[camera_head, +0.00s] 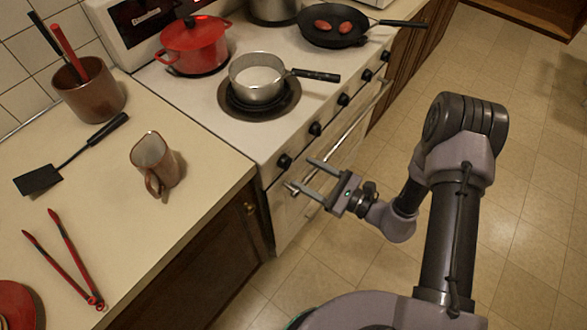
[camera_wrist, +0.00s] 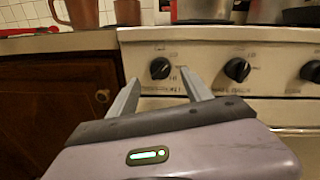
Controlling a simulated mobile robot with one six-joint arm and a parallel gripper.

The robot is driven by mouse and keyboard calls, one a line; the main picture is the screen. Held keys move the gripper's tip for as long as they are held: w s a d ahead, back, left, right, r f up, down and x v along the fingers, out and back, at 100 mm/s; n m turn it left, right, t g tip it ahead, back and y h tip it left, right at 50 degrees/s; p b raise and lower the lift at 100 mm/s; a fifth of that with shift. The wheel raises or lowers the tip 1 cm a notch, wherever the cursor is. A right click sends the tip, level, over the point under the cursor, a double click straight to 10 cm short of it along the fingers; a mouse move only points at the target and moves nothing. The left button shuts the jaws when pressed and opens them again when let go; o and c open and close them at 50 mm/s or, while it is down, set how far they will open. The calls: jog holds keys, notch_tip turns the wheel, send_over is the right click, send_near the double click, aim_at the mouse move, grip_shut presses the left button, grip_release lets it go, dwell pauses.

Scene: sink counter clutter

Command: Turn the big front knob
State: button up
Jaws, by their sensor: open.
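The stove front carries a row of several black knobs, and they look about alike in size. The leftmost knob (camera_head: 284,161) is nearest the counter; in the wrist view this knob (camera_wrist: 160,68) sits between and beyond my fingertips, with its light pointer mark tilted. A second knob (camera_head: 315,129) is to its right and also shows in the wrist view (camera_wrist: 237,69). My gripper (camera_head: 300,174) is open and empty, its fingers (camera_wrist: 159,77) pointing at the stove front near the leftmost knob. No touch on a knob is visible.
The oven door handle (camera_head: 350,132) runs along the front below the knobs. A saucepan (camera_head: 258,78), red pot (camera_head: 193,46) and frying pan (camera_head: 336,26) stand on the stove. Open floor lies right.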

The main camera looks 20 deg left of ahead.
aim_at(286, 163)
jog(key=x, duration=0.4)
jog(key=shift+w+a+b, duration=0.15)
jog(key=shift+a+b, duration=0.2)
